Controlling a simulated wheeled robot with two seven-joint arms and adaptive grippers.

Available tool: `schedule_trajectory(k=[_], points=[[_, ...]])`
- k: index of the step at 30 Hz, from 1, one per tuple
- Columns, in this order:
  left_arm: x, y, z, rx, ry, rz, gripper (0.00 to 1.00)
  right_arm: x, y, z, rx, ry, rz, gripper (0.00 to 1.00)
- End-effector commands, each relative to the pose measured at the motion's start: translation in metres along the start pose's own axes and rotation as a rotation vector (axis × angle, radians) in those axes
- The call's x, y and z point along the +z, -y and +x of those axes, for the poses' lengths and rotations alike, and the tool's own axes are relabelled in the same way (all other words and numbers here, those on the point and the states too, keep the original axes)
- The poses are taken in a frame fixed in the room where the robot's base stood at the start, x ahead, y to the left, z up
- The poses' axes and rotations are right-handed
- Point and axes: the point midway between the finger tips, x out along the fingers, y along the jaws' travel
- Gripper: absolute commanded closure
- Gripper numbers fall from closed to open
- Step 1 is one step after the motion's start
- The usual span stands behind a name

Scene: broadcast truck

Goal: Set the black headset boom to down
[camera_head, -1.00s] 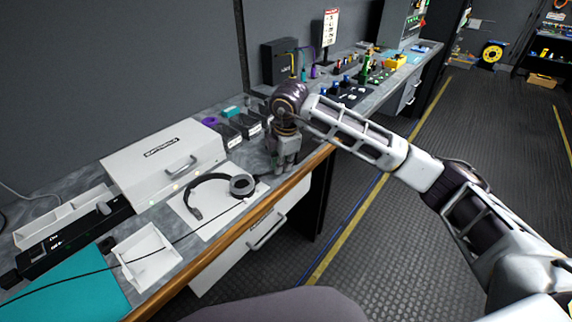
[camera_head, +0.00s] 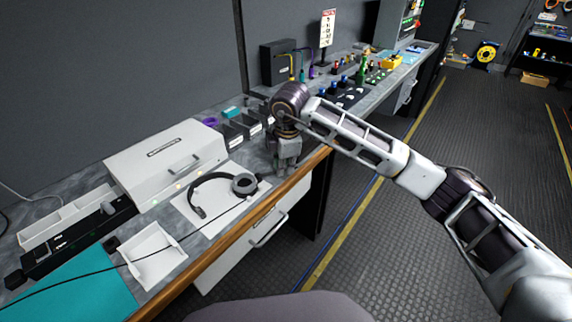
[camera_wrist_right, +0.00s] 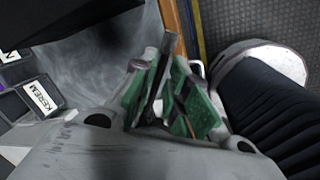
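The black headset (camera_head: 197,186) lies on a white mat on the desk, its band curving left and its round earcup (camera_head: 244,184) at the right. My right gripper (camera_head: 285,170) is low over the desk, just right of the earcup, pointing down. In the right wrist view, a thin dark bar with a grey tip, which looks like the headset boom (camera_wrist_right: 167,45), stands between the green-padded fingers (camera_wrist_right: 165,90). The fingers appear closed on it. Where the boom joins the earcup is not clear. My left gripper is not in view.
A white case (camera_head: 165,163) stands behind the headset. Small labelled dark bins (camera_head: 235,133) sit close behind my right gripper. A white tray (camera_head: 152,254) is at the front left. The wooden desk edge (camera_head: 230,236) runs close in front.

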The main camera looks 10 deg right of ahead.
Motion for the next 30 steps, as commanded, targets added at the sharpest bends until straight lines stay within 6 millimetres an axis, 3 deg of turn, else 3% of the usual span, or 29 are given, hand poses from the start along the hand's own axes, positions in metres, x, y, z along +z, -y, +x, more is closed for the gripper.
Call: schedule_trajectory(k=[8, 12, 17, 30], points=[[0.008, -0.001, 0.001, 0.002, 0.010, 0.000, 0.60, 0.001, 0.000, 0.000, 0.000, 0.002, 0.002, 0.71], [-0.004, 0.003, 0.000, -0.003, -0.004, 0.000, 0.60, 0.002, 0.000, -0.001, 0.000, 0.003, 0.002, 0.71], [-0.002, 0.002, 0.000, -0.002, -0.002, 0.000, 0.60, 0.002, -0.001, -0.006, 0.000, 0.003, 0.002, 0.71], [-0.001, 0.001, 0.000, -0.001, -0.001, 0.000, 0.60, 0.001, -0.001, -0.058, 0.002, 0.003, 0.002, 0.71]])
